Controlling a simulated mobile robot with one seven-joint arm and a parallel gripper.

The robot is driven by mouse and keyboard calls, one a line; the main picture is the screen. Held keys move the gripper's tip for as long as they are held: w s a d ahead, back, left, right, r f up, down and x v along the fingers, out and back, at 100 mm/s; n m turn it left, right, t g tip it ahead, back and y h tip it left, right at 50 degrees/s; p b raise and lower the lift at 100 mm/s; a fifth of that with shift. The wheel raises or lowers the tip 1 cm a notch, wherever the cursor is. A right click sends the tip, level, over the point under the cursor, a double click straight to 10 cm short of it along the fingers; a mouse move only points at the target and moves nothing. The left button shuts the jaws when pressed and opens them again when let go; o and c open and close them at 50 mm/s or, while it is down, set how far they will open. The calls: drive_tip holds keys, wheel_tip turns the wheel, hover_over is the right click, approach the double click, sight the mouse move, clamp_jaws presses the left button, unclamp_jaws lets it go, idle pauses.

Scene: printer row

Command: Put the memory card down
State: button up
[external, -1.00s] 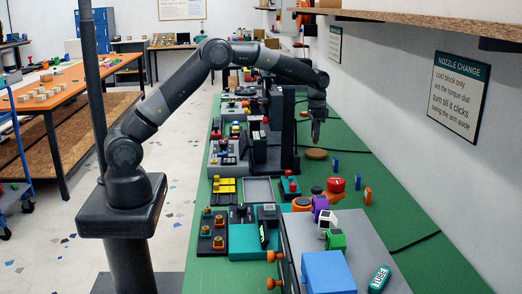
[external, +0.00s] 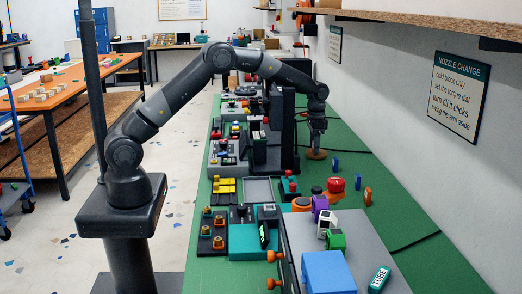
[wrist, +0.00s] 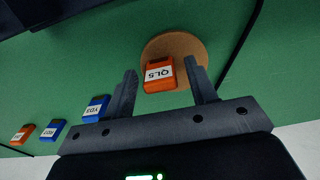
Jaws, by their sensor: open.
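An orange memory card labelled QL5 (wrist: 160,74) lies on a round brown cork-like disc (wrist: 176,45) in the wrist view. My gripper (wrist: 160,72) is open, with one finger on each side of the card and a visible gap to both. In the external view my gripper (external: 317,150) is low over the disc (external: 316,155) on the green bench, and the card there is hidden or too small to tell.
Blue cards (wrist: 96,108) (wrist: 53,130) and another orange card (wrist: 22,134) stand in a row to the left in the wrist view. A dark machine column (external: 289,130) stands just left of my gripper. A black cable (external: 350,145) and the wall lie to the right.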

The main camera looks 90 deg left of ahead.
wheel_tip(320, 180, up, 12)
drive_tip(key=shift+r, duration=0.2)
idle(0.4)
